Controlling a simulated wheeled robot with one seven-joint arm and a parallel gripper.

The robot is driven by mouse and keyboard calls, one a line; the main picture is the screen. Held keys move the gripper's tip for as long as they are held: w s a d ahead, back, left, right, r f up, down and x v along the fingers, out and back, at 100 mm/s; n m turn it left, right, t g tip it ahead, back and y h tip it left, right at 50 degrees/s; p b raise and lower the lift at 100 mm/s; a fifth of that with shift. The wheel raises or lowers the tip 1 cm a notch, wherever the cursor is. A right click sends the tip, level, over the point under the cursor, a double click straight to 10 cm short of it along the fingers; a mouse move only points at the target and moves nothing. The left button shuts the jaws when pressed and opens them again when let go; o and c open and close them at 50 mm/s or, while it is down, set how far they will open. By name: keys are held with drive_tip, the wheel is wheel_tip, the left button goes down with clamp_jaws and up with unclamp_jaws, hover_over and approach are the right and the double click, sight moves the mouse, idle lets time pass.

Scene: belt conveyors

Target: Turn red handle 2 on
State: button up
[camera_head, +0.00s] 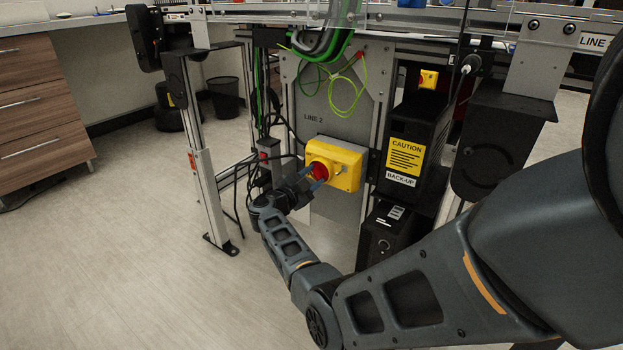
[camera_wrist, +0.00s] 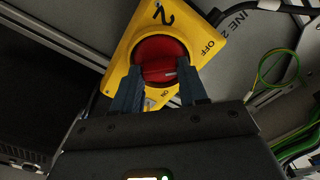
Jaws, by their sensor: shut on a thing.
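The red handle (camera_wrist: 158,55) is a round red knob with a raised grip bar, set in a yellow switch box (camera_wrist: 202,57) marked 2, OFF and ON. In the head view the red handle (camera_head: 320,170) sits on the left part of the yellow box (camera_head: 347,165), on a grey panel under the LINE 2 label. My gripper (camera_wrist: 160,78) is shut on the grip bar of the red handle, one finger on each side. In the head view my gripper (camera_head: 313,180) reaches the handle from the lower left. The fingers hide part of the box's ON side.
A black unit with a yellow CAUTION label (camera_head: 406,156) stands right of the switch box. Black cables (camera_head: 247,165) hang at its left, and green-yellow wires (camera_head: 345,88) loop above. A metal support leg (camera_head: 207,190) stands farther left. The floor (camera_head: 140,250) at left is clear.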

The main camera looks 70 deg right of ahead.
drive_tip(key=c, duration=0.3)
drive_tip(key=m+b, duration=0.1)
drive_tip(key=m, duration=0.3)
drive_tip(key=shift+f, duration=0.1)
drive_tip(key=shift+m+b, duration=3.25)
drive_tip(key=shift+m, duration=3.65)
